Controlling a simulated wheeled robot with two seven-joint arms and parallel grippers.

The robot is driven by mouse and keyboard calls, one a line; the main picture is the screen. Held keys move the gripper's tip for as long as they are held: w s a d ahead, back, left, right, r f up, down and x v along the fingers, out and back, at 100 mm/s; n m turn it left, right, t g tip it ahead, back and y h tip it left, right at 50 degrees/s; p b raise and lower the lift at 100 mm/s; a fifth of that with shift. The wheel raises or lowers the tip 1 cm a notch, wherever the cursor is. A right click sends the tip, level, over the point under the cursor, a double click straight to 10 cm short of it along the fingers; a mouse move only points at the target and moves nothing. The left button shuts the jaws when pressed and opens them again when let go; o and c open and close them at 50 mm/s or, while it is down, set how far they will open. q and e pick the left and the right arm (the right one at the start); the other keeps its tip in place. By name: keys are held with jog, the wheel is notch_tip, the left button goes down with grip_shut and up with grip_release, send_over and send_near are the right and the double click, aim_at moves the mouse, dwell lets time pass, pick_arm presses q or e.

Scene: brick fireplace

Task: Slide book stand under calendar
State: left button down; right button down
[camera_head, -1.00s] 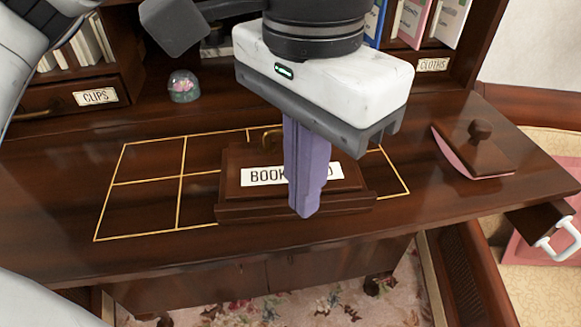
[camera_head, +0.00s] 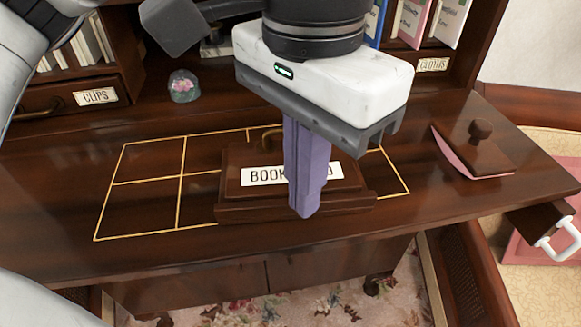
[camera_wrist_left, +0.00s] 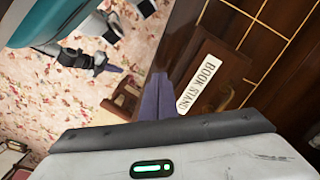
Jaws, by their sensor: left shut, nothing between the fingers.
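The book stand (camera_head: 235,207) is a dark wooden block with a white label and a brass handle at its back. It sits on the desk over the right part of a gold-lined grid (camera_head: 140,183). My left gripper (camera_head: 305,214) is shut and empty, its purple fingers pointing down in front of the label and covering part of it. In the left wrist view the book stand (camera_wrist_left: 212,75) lies just right of the fingers (camera_wrist_left: 158,78); I cannot tell whether they touch. I cannot make out a calendar in these views. My right gripper is not seen in the head view.
A snow globe (camera_head: 184,86) stands at the back left near the CLIPS drawer (camera_head: 95,97). A wooden blotter with a knob (camera_head: 480,150) sits at the right. The desk's left is clear.

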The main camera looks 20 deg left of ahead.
aim_at(302, 230)
pick_arm(q)
jog(key=shift+f, duration=0.2)
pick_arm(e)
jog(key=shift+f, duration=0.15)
